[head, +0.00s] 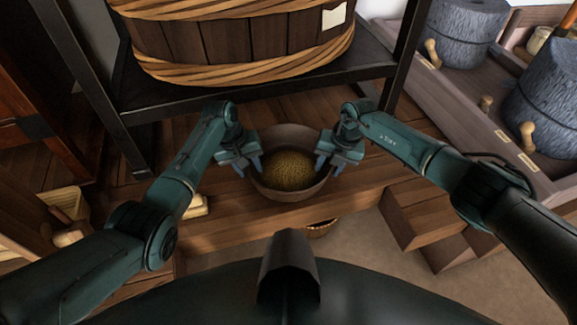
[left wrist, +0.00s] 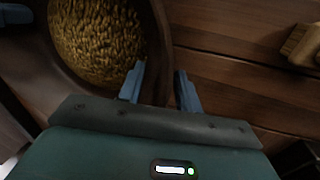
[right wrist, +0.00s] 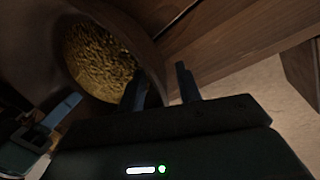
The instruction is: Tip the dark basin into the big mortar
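The dark basin (head: 268,133) stands on a wooden bench, upright, with golden grain (head: 290,171) inside. The left wrist view shows its rim (left wrist: 158,50), and so does the right wrist view (right wrist: 150,55). My left gripper (head: 248,167) is at the basin's left side, fingers apart, one over the inside and one outside the rim. My right gripper (head: 329,165) is at the right side in the same way, fingers apart across the rim. A gap shows beside the outer finger in both wrist views. I cannot make out the big mortar for certain.
A big rope-bound wooden tub (head: 230,42) stands on a dark metal shelf (head: 370,62) behind the basin. Stone querns with wooden pegs (head: 462,35) stand in a wooden trough at right. Wooden steps (head: 425,212) lie front right.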

